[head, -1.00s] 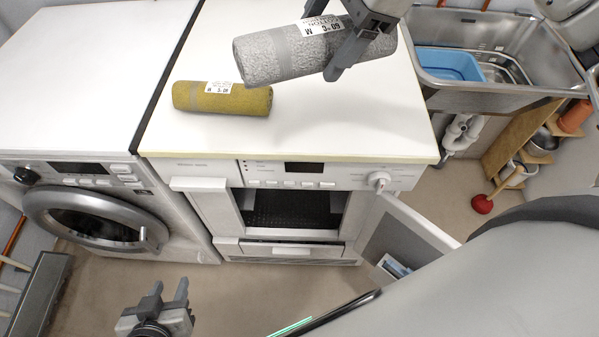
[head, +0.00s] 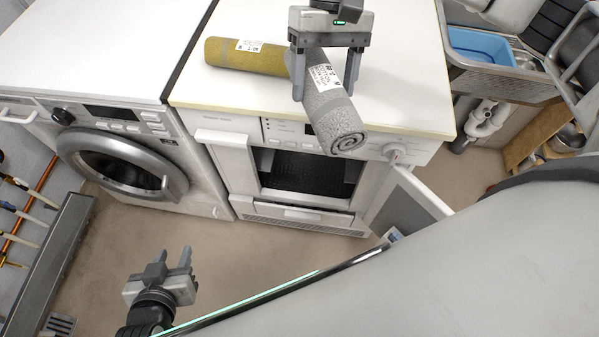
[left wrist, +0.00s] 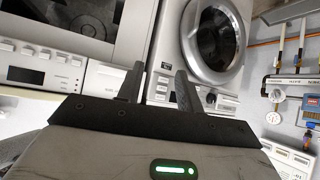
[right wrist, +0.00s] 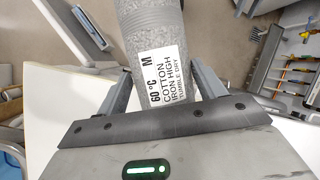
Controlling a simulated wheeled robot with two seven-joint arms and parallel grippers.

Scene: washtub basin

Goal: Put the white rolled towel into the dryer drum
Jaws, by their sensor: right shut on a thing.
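The rolled towel (head: 322,90), light grey-white with a printed label, is held in my right gripper (head: 325,84). It slants across the worktop's front edge, its spiral end toward me, above the dryer front. In the right wrist view the towel (right wrist: 155,45) lies between the two fingers (right wrist: 165,95). The dryer (head: 230,178) stands below with its door (head: 408,200) swung open to the right. Its dark drum opening (head: 303,174) is clear to see. My left gripper (head: 163,268) is empty, low in front of the machines, its fingers apart, also in the left wrist view (left wrist: 158,85).
A yellow rolled towel (head: 228,55) lies on the white worktop (head: 400,95), partly behind the held towel. A washing machine (head: 120,165) with a closed round door stands left. A sink with a blue basin (head: 480,48) is at right. Floor before the dryer is free.

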